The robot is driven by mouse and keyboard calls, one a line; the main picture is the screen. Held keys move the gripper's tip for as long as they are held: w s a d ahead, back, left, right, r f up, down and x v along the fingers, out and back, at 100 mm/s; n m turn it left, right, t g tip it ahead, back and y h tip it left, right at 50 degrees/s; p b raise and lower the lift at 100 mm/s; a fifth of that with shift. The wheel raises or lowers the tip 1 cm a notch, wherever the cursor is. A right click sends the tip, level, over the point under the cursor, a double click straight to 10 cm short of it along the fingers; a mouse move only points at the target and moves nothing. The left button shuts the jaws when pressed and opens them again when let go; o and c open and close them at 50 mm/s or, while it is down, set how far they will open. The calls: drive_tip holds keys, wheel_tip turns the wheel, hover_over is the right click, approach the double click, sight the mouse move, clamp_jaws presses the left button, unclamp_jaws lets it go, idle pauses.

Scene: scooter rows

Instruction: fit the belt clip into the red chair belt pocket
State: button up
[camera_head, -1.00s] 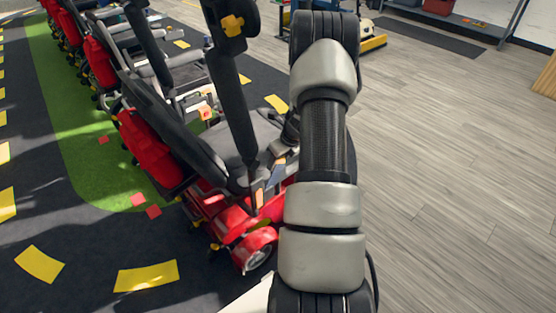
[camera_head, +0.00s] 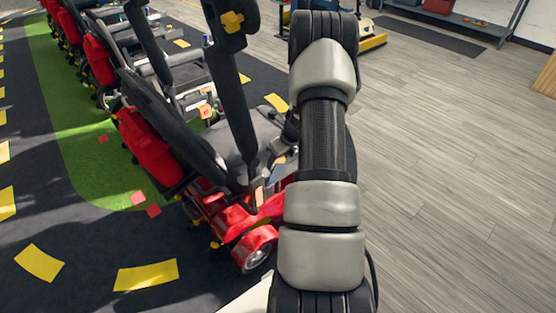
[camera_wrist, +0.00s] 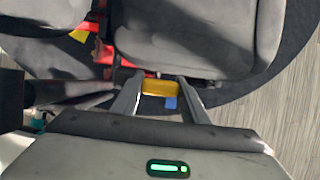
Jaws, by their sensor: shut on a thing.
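My gripper (camera_wrist: 160,88) shows in the wrist view with its two grey fingers on either side of a small yellow piece, which I take to be the belt clip (camera_wrist: 160,88). A small blue tab (camera_wrist: 170,103) shows just below it. The clip is at the near edge of the grey seat (camera_wrist: 185,45). A red strap-like part (camera_wrist: 104,54) with a red strip by the seat edge lies left of the clip; I cannot tell whether this is the pocket or whether the clip touches it. In the head view my arm hides most of the gripper beside the red scooter chair (camera_head: 240,220).
The chair's dark backrest and upright post (camera_head: 236,105) stand left of my arm. More scooters with red bags (camera_head: 150,145) line up behind. Yellow floor markings (camera_head: 146,275) lie on dark carpet.

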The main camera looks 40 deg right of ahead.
drive_tip(key=shift+s+a+f, duration=0.1)
drive_tip(key=shift+f, duration=0.15)
drive_tip(key=o, duration=1.1)
drive_tip(key=shift+f, duration=0.1)
drive_tip(key=shift+o, duration=0.2)
drive_tip(key=shift+r, duration=0.45)
drive_tip(key=p+v, duration=0.5)
drive_tip(key=v, duration=1.1)
drive_tip(key=shift+r, duration=0.35)
drive_tip(key=shift+s, duration=0.1)
